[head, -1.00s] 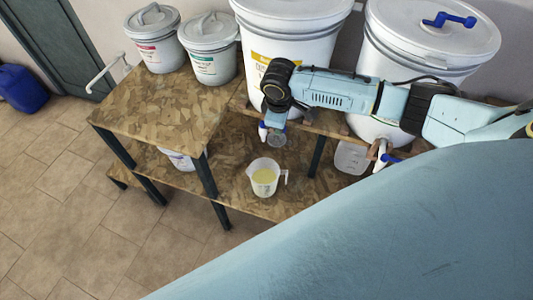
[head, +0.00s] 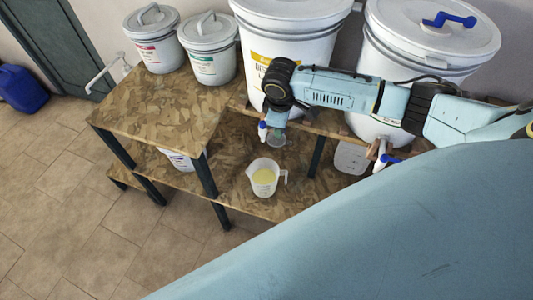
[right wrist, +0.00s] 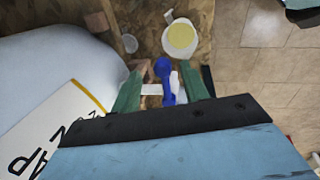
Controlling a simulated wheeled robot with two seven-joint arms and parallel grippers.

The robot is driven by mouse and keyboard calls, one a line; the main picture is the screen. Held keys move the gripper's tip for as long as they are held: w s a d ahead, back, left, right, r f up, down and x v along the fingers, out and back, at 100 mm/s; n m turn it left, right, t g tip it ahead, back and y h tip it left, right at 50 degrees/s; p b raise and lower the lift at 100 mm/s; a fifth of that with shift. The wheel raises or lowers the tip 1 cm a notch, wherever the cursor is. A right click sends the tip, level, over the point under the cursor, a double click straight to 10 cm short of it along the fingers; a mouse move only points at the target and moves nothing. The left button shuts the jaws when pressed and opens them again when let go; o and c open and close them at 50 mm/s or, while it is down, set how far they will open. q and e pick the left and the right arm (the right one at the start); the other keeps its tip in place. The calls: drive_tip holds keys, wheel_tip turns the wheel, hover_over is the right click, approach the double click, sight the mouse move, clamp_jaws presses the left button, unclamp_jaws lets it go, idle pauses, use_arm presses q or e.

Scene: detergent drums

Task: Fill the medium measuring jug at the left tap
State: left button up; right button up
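The measuring jug (head: 263,187) stands upright on the lower shelf, below and in front of the left large drum (head: 296,45). It holds pale yellow liquid, also seen in the right wrist view as a yellow disc in the jug (right wrist: 181,38). The left tap (head: 263,133), white with a blue handle, projects from that drum's base. My right gripper (right wrist: 162,90) is at this tap, with its green fingers apart on either side of the blue handle (right wrist: 167,80). Contact with the handle is unclear. My left gripper is not in view.
A small clear cup (right wrist: 130,43) stands behind the jug. A translucent container (head: 351,158) is below the right drum (head: 420,45), which has its own tap (head: 381,160). Two small drums stand on the upper left shelf (head: 150,110).

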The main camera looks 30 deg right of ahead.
drive_tip(key=shift+a, duration=0.15)
drive_tip(key=shift+w+p, duration=0.1)
drive_tip(key=shift+p, duration=0.4)
drive_tip(key=o, duration=0.4)
drive_tip(key=shift+r, duration=0.1)
drive_tip(key=shift+d+p+v, duration=0.1)
drive_tip(key=shift+p+v, duration=1)
drive_tip(key=shift+p, duration=0.4)
drive_tip(key=shift+d+p+v, duration=0.15)
drive_tip(key=shift+p+v, duration=0.9)
drive_tip(key=shift+p, duration=0.4)
